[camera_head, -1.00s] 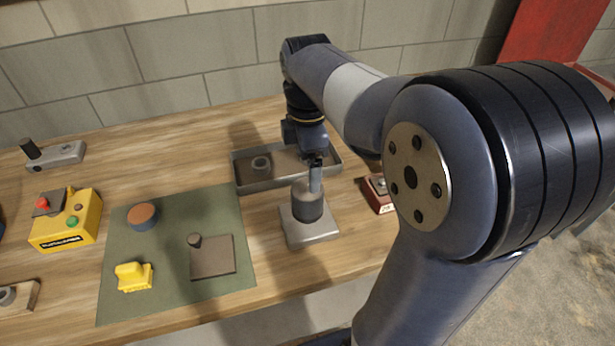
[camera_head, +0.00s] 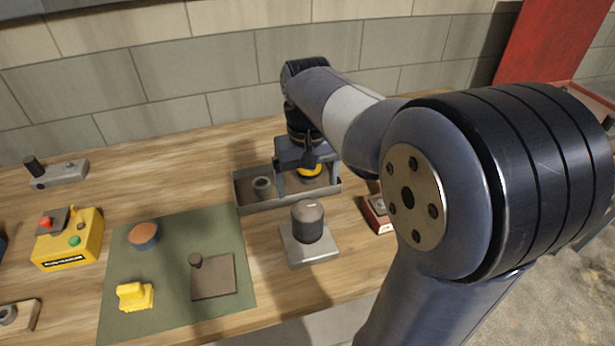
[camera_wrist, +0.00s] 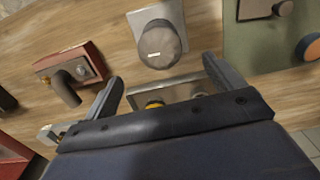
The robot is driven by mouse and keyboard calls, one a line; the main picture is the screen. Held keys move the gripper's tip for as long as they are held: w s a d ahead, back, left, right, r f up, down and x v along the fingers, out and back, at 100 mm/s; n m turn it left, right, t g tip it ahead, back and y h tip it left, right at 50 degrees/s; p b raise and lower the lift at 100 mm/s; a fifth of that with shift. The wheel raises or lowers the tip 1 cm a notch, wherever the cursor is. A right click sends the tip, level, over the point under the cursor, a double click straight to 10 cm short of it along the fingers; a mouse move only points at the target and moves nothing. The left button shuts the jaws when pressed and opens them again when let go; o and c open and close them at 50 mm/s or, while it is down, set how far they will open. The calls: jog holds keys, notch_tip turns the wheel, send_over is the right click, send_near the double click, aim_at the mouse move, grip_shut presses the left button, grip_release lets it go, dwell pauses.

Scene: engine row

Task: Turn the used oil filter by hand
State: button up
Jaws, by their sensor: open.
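The oil filter (camera_head: 307,222), a dark cylinder with a domed top, stands upright on a pale square base (camera_head: 325,252) on the bench. In the wrist view the filter (camera_wrist: 160,44) shows at the top centre with a small white mark on its side. My gripper (camera_head: 303,178) is open behind the filter, over the grey tray (camera_head: 262,205), apart from the filter. In the wrist view its two spread fingers (camera_wrist: 168,88) have nothing between them but the view down to the tray. A yellow thing (camera_wrist: 153,104) lies in the tray, partly hidden by my gripper.
A green mat (camera_head: 170,270) left of the filter holds an orange-topped puck (camera_head: 144,236), a yellow block (camera_head: 134,296) and a brown plate with a knob (camera_head: 213,278). A red block (camera_head: 376,213) sits close on the right. A yellow button box (camera_head: 68,245) stands at far left.

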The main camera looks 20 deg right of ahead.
aim_at(308, 215)
jog(key=m, duration=0.5)
jog(key=shift+f, duration=0.2)
notch_tip(308, 215, down, 11)
jog(key=shift+r+p, duration=0.15)
jog(key=shift+p, duration=0.35)
jog(key=shift+c, duration=0.3)
jog(key=c, duration=1.2)
jog(key=n, duration=0.8)
jog(key=shift+r+n+p, duration=0.1)
jog(key=shift+n+p, duration=0.2)
jog(key=n, duration=0.8)
